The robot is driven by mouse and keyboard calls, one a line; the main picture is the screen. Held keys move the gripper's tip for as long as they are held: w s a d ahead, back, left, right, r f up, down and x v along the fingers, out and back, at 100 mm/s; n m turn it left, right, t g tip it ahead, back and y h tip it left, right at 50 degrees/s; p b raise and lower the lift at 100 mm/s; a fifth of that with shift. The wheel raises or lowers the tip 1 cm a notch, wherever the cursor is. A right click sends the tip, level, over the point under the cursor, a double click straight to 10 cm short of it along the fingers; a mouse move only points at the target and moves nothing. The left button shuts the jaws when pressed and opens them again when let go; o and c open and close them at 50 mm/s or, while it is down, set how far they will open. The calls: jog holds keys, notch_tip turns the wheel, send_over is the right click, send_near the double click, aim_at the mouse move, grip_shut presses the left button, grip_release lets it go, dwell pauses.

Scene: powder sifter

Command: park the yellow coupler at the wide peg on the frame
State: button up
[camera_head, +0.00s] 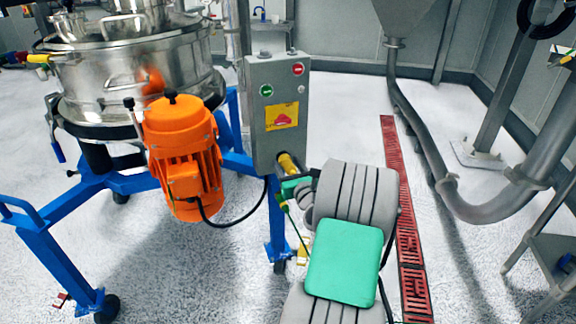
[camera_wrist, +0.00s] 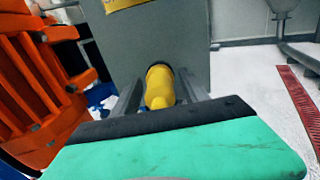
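The yellow coupler (camera_head: 287,163) is at the lower right edge of the grey control box in the head view. In the wrist view the yellow coupler (camera_wrist: 160,87) lies between the two grey fingers of my gripper (camera_wrist: 160,80), with its rounded end toward the camera. My gripper (camera_head: 298,184) points away toward the box, and its fingers look closed on the coupler's sides. The coupler's far end is hidden. I cannot make out the wide peg. The blue frame (camera_head: 236,164) stands behind and left of my gripper; whether the coupler touches it I cannot tell.
The control box (camera_head: 277,115) stands close ahead of my gripper. An orange motor (camera_head: 183,160) hangs to its left, with a black cable below. The steel sifter (camera_head: 135,70) is behind. A red floor grate (camera_head: 405,220) and grey pipe (camera_head: 430,150) lie right, with clear floor between.

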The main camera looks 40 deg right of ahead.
aim_at(291, 170)
jog(key=c, duration=0.6)
grip_shut()
jog(key=shift+a, duration=0.15)
jog(key=shift+v, duration=3)
